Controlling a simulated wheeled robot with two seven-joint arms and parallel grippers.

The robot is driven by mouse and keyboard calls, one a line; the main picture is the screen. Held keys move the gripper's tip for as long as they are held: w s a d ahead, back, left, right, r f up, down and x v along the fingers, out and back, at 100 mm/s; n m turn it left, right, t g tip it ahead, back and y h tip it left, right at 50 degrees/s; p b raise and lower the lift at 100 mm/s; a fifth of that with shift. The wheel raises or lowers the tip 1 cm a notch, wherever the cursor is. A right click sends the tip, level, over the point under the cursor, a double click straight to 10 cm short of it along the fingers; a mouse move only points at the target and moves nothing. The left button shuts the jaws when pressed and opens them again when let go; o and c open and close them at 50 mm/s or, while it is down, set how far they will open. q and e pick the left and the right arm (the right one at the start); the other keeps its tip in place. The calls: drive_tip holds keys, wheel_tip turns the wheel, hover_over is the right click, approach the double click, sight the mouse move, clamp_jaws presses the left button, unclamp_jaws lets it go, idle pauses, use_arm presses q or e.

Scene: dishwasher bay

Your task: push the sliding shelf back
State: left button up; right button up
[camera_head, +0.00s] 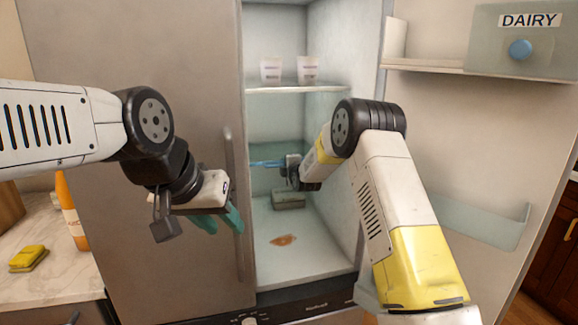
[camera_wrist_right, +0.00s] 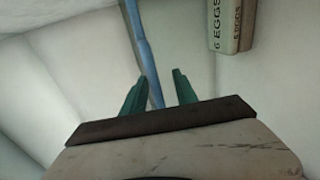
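The sliding shelf shows in the head view as a greenish glass panel with a blue front bar (camera_head: 268,163), inside the open fridge below the upper fixed shelf. My right gripper (camera_head: 288,165) is inside the fridge at the right end of the visible bar, and its fingers are hidden there. In the right wrist view the right gripper (camera_wrist_right: 160,77) has its teal fingers apart. The blue bar (camera_wrist_right: 141,42) runs between them, with gaps showing; contact is unclear. My left gripper (camera_head: 225,228) is outside, in front of the closed left door, with its fingers apart and empty.
An egg carton (camera_head: 289,199) lies on the fridge floor, near an orange-brown stain (camera_head: 283,240). Two white cups (camera_head: 271,69) stand on the upper shelf (camera_head: 296,89). The left door handle (camera_head: 232,205) is close to my left gripper. The open right door (camera_head: 440,130) flanks my right arm.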

drive_tip(key=shift+r, duration=0.15)
drive_tip(key=v, duration=0.7)
drive_tip(key=shift+s, duration=0.4)
